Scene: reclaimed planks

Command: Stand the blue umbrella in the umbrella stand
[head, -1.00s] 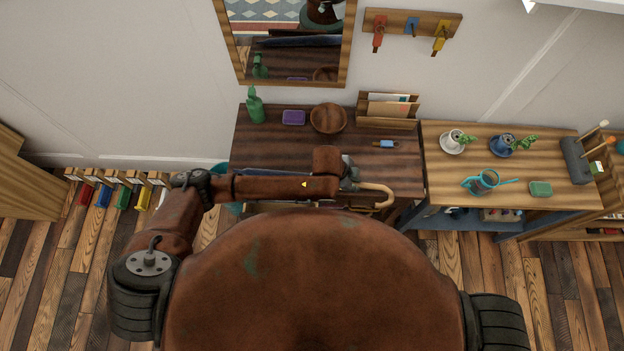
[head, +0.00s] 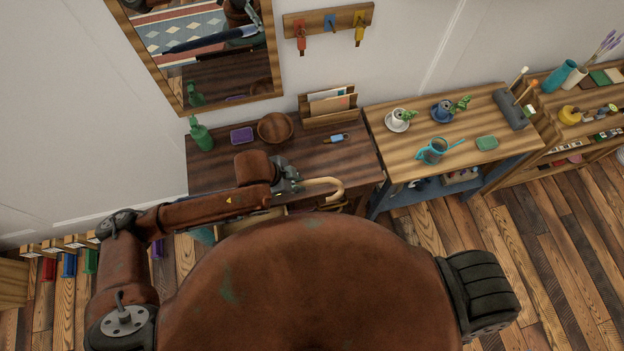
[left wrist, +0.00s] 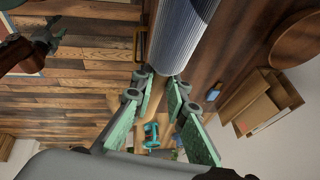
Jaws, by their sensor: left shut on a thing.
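The blue umbrella (left wrist: 185,35) shows in the left wrist view as a pale blue, ribbed, furled canopy. Its curved wooden handle (head: 328,186) shows in the head view, over the front of the dark table. My left gripper (head: 290,180) is shut on the umbrella near the handle end; its green-padded fingers (left wrist: 160,88) flank it. The rest of the umbrella is hidden by my arm and body in the head view. A teal rim (head: 203,235) below my left arm may be the umbrella stand; it is mostly hidden. My right gripper (left wrist: 46,33) is small at the left wrist view's upper left.
The dark table (head: 355,165) holds a green bottle (head: 201,134), a purple block (head: 241,136), a wooden bowl (head: 275,128) and a letter holder (head: 329,108). A lighter table (head: 405,155) with potted plants adjoins it. A mirror (head: 180,100) hangs behind. Floor at right is clear.

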